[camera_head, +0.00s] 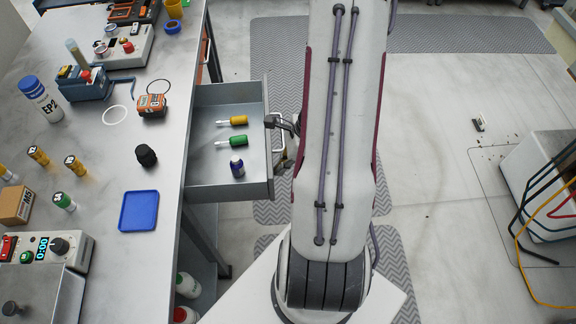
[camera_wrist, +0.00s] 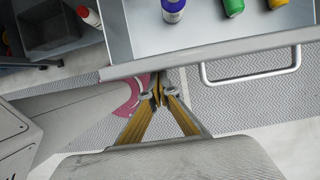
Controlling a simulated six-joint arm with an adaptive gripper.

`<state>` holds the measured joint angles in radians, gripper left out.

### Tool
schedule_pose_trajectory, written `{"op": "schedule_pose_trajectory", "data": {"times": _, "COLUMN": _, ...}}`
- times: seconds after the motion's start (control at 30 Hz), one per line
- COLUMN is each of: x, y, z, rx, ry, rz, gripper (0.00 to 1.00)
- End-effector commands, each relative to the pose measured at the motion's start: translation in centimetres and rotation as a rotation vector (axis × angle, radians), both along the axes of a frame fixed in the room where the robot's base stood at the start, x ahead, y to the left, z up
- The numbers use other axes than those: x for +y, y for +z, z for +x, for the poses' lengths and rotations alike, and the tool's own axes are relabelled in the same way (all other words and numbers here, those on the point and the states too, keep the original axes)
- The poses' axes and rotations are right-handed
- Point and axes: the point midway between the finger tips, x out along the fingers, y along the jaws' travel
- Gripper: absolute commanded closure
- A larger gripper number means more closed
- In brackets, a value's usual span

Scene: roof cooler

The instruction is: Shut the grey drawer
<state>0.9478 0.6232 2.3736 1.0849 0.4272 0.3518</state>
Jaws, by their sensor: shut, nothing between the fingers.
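The grey drawer (camera_head: 210,162) is pulled out of the workbench's right side. My gripper (camera_head: 270,121) is at the outer face of the drawer front, shut and empty. In the wrist view, my gripper's fingertips (camera_wrist: 159,84) meet close to the drawer front's edge (camera_wrist: 210,57), left of the drawer handle (camera_wrist: 252,77). I cannot tell whether they touch it. In the head view the handle is partly hidden by my arm.
The workbench top (camera_head: 110,180) carries a blue tray (camera_head: 139,211), a black knob-like piece (camera_head: 146,155), an orange meter (camera_head: 152,105) and other gear. A cabinet with cables (camera_head: 545,170) stands at far right. Bottles (camera_head: 187,285) stand under the bench.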

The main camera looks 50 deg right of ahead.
Motion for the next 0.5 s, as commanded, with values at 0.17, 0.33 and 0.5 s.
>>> {"op": "schedule_pose_trajectory", "data": {"times": 0.17, "x": 1.8, "y": 0.0, "z": 1.7, "rx": -0.001, "ry": 0.005, "rz": 0.001, "gripper": 1.00}}
{"op": "schedule_pose_trajectory", "data": {"times": 0.33, "x": 3.6, "y": 0.0, "z": 3.6, "rx": 0.000, "ry": 0.006, "rz": 0.000, "gripper": 1.00}}
{"op": "schedule_pose_trajectory", "data": {"times": 0.5, "x": 5.6, "y": 0.0, "z": 5.5, "rx": -0.001, "ry": 0.006, "rz": 0.000, "gripper": 1.00}}
